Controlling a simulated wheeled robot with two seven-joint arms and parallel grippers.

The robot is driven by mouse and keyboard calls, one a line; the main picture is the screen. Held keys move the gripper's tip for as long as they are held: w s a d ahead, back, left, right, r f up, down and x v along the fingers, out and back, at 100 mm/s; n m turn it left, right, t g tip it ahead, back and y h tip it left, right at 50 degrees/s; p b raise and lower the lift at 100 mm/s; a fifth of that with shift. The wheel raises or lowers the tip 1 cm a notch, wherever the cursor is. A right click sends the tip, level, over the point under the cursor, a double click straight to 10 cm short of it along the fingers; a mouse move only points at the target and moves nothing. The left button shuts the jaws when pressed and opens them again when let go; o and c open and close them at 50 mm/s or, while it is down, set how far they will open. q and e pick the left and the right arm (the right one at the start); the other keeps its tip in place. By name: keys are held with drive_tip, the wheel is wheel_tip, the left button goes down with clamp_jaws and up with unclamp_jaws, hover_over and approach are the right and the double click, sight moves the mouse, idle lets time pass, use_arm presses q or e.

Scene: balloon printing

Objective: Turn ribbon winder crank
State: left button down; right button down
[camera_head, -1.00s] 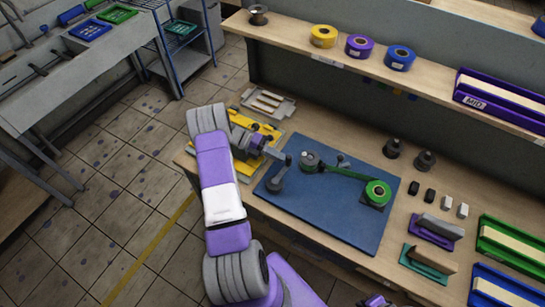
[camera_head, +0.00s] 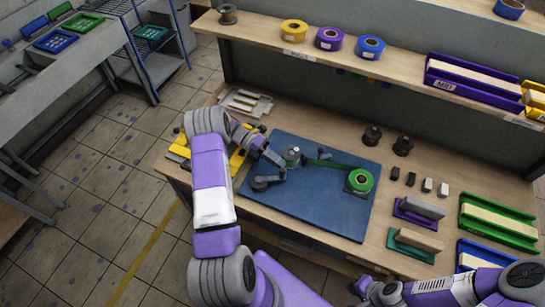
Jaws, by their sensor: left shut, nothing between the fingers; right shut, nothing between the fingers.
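The ribbon winder sits on the blue mat (camera_head: 310,215). A green ribbon runs from a grey spool (camera_head: 291,155) to a green spool (camera_head: 359,180). A dark grey crank-like piece (camera_head: 261,183) lies at the mat's left, its arm pointing right and slightly up the picture. My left gripper (camera_head: 274,157) is shut and empty over the mat's upper left, close to the grey spool and above the crank piece; I cannot tell whether it touches either. My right gripper (camera_head: 363,285) is shut and empty, low in the picture at the table's front edge.
A yellow fixture (camera_head: 181,147) stands behind my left arm, and a grey tray (camera_head: 245,103) lies beyond it. A shelf (camera_head: 390,76) with ribbon rolls overhangs the back.

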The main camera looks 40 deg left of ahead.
sight(281, 169)
use_arm(q)
drive_tip(key=shift+s+d+m+g, duration=0.2)
drive_tip(key=shift+d+m+g, duration=0.45)
drive_tip(key=shift+m+g, duration=0.2)
drive_tip(key=shift+s+d, duration=0.15)
drive_tip(key=shift+d, duration=0.2)
drive_tip(key=shift+s+d+p, duration=0.4)
drive_tip(key=shift+d+p, duration=0.05)
use_arm(e)
drive_tip(key=shift+r, duration=0.5)
